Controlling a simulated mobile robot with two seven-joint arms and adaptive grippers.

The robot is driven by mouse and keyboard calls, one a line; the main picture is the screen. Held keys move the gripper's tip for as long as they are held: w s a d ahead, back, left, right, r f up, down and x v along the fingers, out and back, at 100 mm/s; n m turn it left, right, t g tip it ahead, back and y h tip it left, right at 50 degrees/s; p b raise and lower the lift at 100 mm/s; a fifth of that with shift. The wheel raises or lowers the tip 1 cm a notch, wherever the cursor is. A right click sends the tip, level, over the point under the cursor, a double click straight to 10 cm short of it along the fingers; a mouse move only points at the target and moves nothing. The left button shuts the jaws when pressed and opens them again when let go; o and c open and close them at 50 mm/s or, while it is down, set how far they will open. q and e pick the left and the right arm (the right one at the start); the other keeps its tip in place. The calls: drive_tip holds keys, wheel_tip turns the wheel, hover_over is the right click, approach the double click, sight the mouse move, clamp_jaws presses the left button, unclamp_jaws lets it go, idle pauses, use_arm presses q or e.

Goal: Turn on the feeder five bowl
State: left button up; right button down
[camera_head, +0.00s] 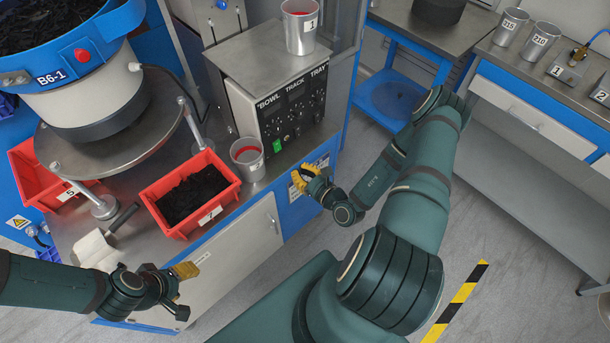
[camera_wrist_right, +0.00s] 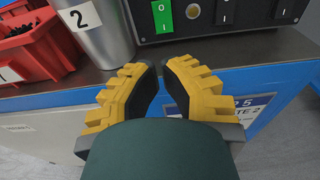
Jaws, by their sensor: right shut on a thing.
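The control panel (camera_head: 290,105), labelled BOWL, TRACK and TRAY, faces the bench front. A lit green rocker switch (camera_head: 277,146) sits at its lower left, and it also shows in the right wrist view (camera_wrist_right: 162,16) beside black rockers. The feeder bowl (camera_head: 75,75) is a blue-rimmed drum with dark parts, at upper left. My right gripper (camera_head: 301,177) is below the panel at the bench's front edge, apart from the switch. Its yellow fingers (camera_wrist_right: 160,78) are close together; what they hold cannot be made out. My left gripper (camera_head: 184,290) is open and empty before the bench.
A red bin (camera_head: 229,172) of black parts and a metal cup (camera_head: 247,162) marked 2 stand left of the panel. Another cup (camera_head: 301,27) stands on the panel box. Floor is free in front.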

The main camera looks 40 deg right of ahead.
sight(281, 163)
use_arm(q)
drive_tip(key=shift+s+f+b, duration=0.25)
drive_tip(key=shift+f+b, duration=0.4)
drive_tip(key=shift+f, duration=0.05)
use_arm(e)
drive_tip(key=w, duration=0.6)
drive_tip(key=w+f, duration=0.1)
drive_tip(key=w, duration=0.2)
drive_tip(key=shift+w+a, duration=0.2)
drive_tip(key=shift+a, duration=0.15)
drive_tip(key=shift+f, duration=0.1)
